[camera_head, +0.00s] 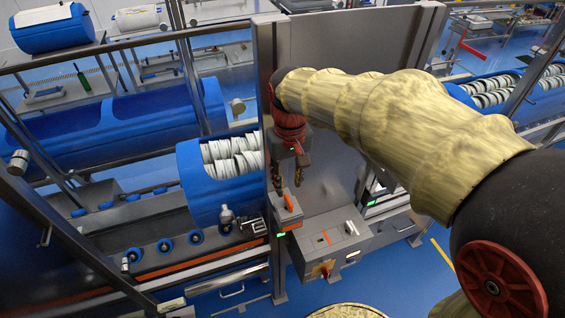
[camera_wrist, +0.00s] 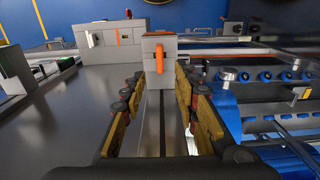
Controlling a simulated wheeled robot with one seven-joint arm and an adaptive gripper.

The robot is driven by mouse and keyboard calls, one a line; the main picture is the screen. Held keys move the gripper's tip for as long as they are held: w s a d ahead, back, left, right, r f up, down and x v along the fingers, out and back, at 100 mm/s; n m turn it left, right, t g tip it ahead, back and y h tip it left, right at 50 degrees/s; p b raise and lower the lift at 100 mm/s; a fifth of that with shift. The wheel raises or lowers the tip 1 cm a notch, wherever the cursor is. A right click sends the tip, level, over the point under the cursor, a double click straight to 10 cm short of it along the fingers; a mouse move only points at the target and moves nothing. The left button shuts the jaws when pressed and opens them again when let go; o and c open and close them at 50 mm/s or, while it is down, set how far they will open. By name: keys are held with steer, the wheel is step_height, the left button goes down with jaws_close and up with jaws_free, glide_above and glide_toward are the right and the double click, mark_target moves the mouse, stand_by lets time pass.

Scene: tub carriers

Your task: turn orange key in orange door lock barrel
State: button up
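The orange key (camera_head: 289,202) sits on a small grey lock block (camera_head: 283,212) on the door post. My gripper (camera_head: 288,181) is just above the key in the head view. In the wrist view my gripper (camera_wrist: 160,88) has its two fingers wide apart, one on each side of the key's line, with nothing between them. The key lies ahead of the fingertips and looks untouched. The lock barrel behind the key is hidden.
A grey control box (camera_head: 327,240) with an orange strip and a red-yellow knob (camera_head: 323,269) is mounted below right of the lock. A blue tub (camera_head: 222,180) with white rings stands left of the post. A steel door panel (camera_head: 340,130) is behind my arm.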

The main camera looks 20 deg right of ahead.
mark_target(289, 200)
steer(key=shift+s+f, duration=0.35)
steer(key=shift+f, duration=0.15)
step_height(289, 200, down, 7)
steer(key=shift+r, duration=0.15)
steer(key=shift+c, duration=1)
jaws_close()
steer(key=n, duration=0.4)
steer(key=shift+p, duration=0.3)
